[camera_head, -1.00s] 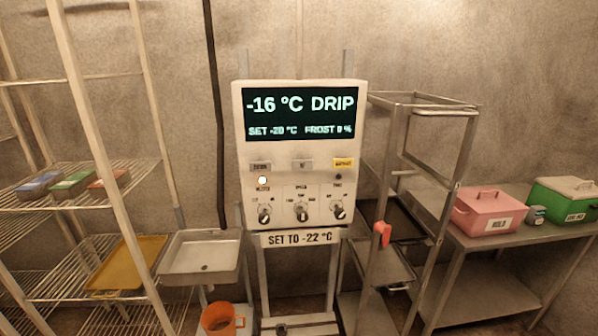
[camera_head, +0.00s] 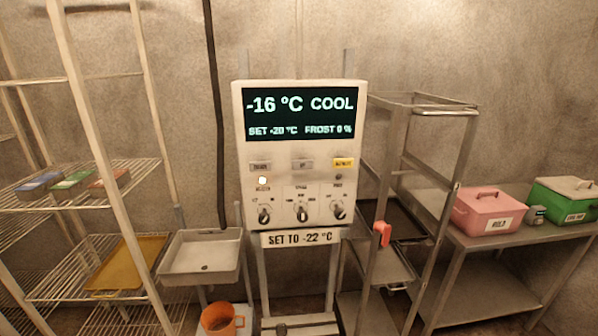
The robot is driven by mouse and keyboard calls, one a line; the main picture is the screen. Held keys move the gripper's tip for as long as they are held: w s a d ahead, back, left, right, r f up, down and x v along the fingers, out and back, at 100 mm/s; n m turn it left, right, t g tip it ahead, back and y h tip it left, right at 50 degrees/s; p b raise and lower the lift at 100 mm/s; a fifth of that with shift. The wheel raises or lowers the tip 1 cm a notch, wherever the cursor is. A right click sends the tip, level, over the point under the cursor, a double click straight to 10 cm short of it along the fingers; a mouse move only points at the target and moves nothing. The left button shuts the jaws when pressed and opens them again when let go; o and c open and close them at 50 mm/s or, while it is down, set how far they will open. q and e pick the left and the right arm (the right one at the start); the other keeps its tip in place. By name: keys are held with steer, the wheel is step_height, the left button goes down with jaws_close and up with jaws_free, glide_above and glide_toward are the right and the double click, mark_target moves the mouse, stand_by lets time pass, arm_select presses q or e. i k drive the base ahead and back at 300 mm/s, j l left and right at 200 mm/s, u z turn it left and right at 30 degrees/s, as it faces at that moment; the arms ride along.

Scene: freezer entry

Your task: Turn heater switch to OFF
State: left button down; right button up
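A white control panel (camera_head: 250,200) stands at the centre in the head view. Its dark display (camera_head: 299,115) reads -16 °C COOL, SET -20 °C, FROST 0 %. Three rotary knobs sit in a row near its bottom: a left knob (camera_head: 264,215), a middle knob (camera_head: 302,213) and a right knob (camera_head: 339,211). The small labels over them are too blurred to read surely, so I cannot tell the heater switch's setting. A round lamp (camera_head: 262,181) above the left knob is lit; a lamp (camera_head: 338,177) above the right knob is dark. Neither of my grippers is in view.
A sign reading SET TO -22 °C (camera_head: 300,239) hangs under the panel. A wire shelf (camera_head: 75,200) and a metal basin (camera_head: 200,258) stand left, an orange bucket (camera_head: 222,320) below. A metal rack (camera_head: 440,165) and a table with a pink box (camera_head: 488,211) and green box (camera_head: 565,201) stand right.

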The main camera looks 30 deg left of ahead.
mark_target(263, 218)
steer(key=k+j+u, duration=0.1)
steer(key=u, duration=1.05)
